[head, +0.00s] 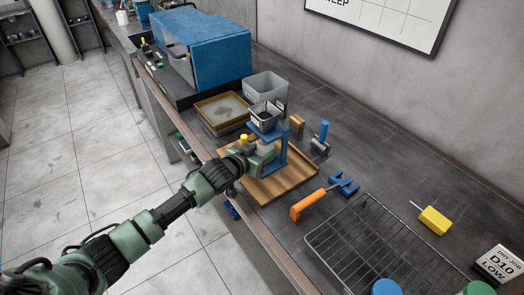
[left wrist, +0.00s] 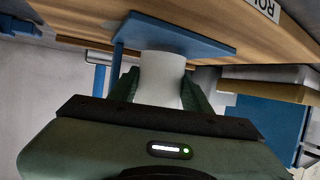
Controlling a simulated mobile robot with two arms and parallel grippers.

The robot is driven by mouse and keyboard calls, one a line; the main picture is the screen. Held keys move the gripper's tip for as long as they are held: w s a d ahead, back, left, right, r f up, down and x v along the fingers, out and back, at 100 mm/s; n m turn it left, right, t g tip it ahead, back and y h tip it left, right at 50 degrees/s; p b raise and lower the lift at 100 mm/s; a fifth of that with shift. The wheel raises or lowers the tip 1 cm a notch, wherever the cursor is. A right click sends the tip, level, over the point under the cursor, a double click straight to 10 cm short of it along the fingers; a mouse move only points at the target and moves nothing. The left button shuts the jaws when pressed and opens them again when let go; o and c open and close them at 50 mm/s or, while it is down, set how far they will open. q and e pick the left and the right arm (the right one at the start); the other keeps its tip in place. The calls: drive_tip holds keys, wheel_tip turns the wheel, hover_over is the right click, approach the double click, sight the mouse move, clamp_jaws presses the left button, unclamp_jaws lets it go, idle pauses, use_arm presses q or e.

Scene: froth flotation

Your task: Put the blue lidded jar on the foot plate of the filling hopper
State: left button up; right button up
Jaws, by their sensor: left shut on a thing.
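My left gripper (head: 258,156) reaches in to the blue filling hopper stand (head: 281,150), which stands on a wooden board. In the left wrist view, my left gripper (left wrist: 160,92) is shut around a white cylindrical jar body (left wrist: 162,72). The jar's end meets the blue foot plate (left wrist: 185,34) or is very close to it; I cannot tell if it rests there. The held jar's lid is hidden, so I cannot see its colour. A blue round lid (head: 386,287) shows at the bottom edge of the head view. My right gripper is not in view.
The wooden board (head: 285,188) lies under the stand. A yellow knob-like thing (head: 244,138) shows behind my gripper. A tan-rimmed tray (head: 222,113) and grey bin (head: 265,86) stand behind. An orange-handled tool (head: 309,205) and wire rack (head: 365,245) lie on the right.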

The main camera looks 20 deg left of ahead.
use_arm(q)
drive_tip(key=shift+s+f, duration=0.1)
drive_tip(key=shift+f, duration=0.15)
drive_tip(key=shift+s, duration=0.1)
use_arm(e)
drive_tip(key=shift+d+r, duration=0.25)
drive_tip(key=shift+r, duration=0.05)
use_arm(q)
drive_tip(key=shift+a, duration=0.1)
drive_tip(key=shift+f, duration=0.2)
drive_tip(key=o, duration=1.5)
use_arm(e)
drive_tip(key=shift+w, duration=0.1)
